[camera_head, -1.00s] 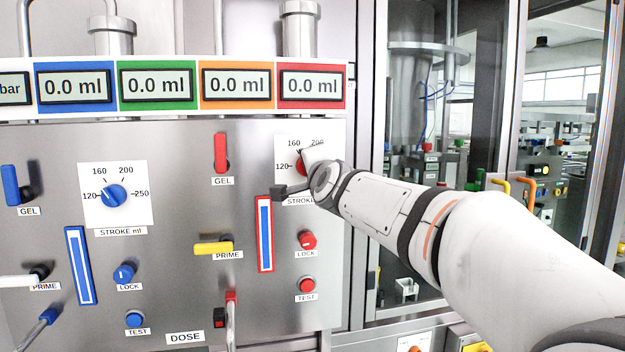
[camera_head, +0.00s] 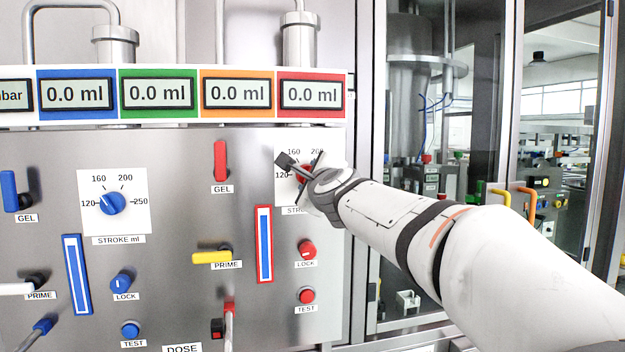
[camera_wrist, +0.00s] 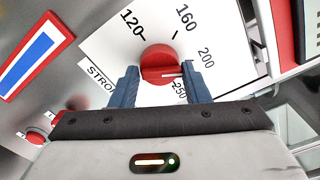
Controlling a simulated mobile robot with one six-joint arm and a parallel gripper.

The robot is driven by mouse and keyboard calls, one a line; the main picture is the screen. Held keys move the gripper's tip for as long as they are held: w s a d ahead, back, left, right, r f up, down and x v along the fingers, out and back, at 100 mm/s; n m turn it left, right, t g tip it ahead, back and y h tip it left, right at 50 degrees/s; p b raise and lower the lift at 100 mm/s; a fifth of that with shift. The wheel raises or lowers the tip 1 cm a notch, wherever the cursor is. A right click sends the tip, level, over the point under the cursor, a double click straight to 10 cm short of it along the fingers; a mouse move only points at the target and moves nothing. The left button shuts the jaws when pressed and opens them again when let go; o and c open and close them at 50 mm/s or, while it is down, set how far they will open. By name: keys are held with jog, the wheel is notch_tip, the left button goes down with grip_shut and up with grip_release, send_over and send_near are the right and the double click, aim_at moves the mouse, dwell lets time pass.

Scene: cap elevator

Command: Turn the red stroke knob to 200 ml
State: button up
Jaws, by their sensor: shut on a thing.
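The red stroke knob (camera_wrist: 158,62) is on a white dial plate (camera_wrist: 105,60) marked 120, 160, 200 and 250. My gripper (camera_wrist: 160,69) is shut on the knob, with one blue-grey finger at each side. The knob's white pointer line points right in the wrist view, to the side of the 200 and 250 marks; I cannot tell the exact value. In the head view my gripper (camera_head: 304,164) covers most of the red knob and part of the dial plate (camera_head: 282,148).
A red GEL lever (camera_head: 220,161) is left of the dial. A red-framed blue strip (camera_head: 264,244) and red LOCK knob (camera_head: 307,249) are below. The red display (camera_head: 312,94) above reads 0.0 ml. A blue stroke knob (camera_head: 112,203) is further left.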

jog(key=shift+m, duration=0.3)
jog(key=o, duration=1)
jog(key=v, duration=0.7)
jog(key=shift+s+d, duration=0.15)
jog(key=shift+s, duration=0.25)
